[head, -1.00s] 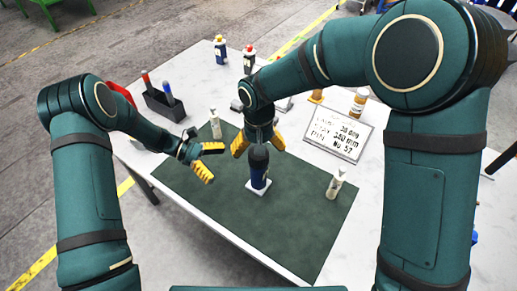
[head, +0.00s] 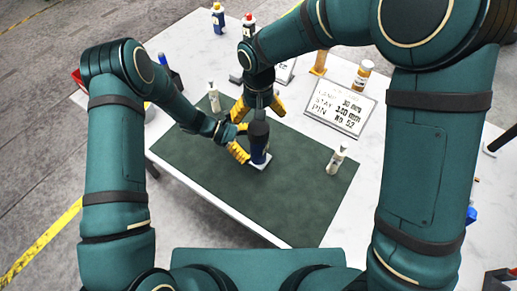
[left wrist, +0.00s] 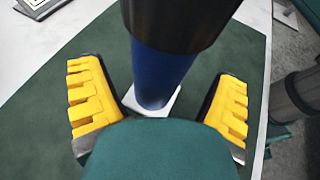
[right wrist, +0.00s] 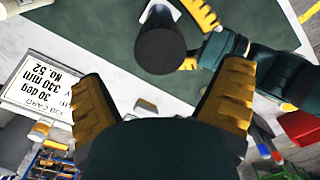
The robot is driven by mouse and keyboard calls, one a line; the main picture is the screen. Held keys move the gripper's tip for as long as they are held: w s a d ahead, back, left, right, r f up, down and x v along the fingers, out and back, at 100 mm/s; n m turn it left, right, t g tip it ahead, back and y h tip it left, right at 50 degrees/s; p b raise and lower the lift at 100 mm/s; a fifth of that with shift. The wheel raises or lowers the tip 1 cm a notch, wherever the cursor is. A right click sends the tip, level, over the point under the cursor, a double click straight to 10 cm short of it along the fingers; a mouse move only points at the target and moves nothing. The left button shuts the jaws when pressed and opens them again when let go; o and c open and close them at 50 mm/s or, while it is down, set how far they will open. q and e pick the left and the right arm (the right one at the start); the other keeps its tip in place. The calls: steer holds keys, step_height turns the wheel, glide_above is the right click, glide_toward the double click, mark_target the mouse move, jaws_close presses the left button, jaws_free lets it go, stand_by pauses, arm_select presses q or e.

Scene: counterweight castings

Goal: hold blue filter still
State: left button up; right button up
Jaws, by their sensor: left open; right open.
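The blue filter (head: 258,150) stands upright with a black top on a small white square base (head: 260,164) on the green mat (head: 200,172). My left gripper (head: 241,140) is open beside the filter. In the left wrist view its yellow fingers (left wrist: 158,108) stand on either side of the filter's blue body (left wrist: 160,75), with gaps visible. My right gripper (head: 258,108) is open just behind and above the filter, pointing down. In the right wrist view the filter's dark round top (right wrist: 160,50) lies ahead of the open right fingers (right wrist: 165,100).
Capped bottles (head: 218,18) stand at the back.

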mark_target(258, 127)
arm_select(q)
steer(key=shift+x, duration=1.2)
jaws_close()
arm_select(e)
steer(key=shift+s+f+n, duration=0.25)
steer(key=shift+f+n, duration=0.15)
steer(key=shift+n, duration=0.1)
steer(key=shift+s+f+n+g, duration=0.2)
steer(key=shift+f+n+g, duration=0.1)
steer(key=shift+n, duration=0.4)
steer(key=shift+w+r+n, duration=0.1)
steer(key=shift+r+n, duration=0.05)
steer(key=shift+n, duration=0.45)
steer(key=shift+w+r+n, duration=0.3)
steer(key=shift+r+n, duration=0.1)
steer(key=shift+r, duration=0.05)
steer(key=shift+f, duration=3.9)
steer(key=shift+c, duration=0.2)
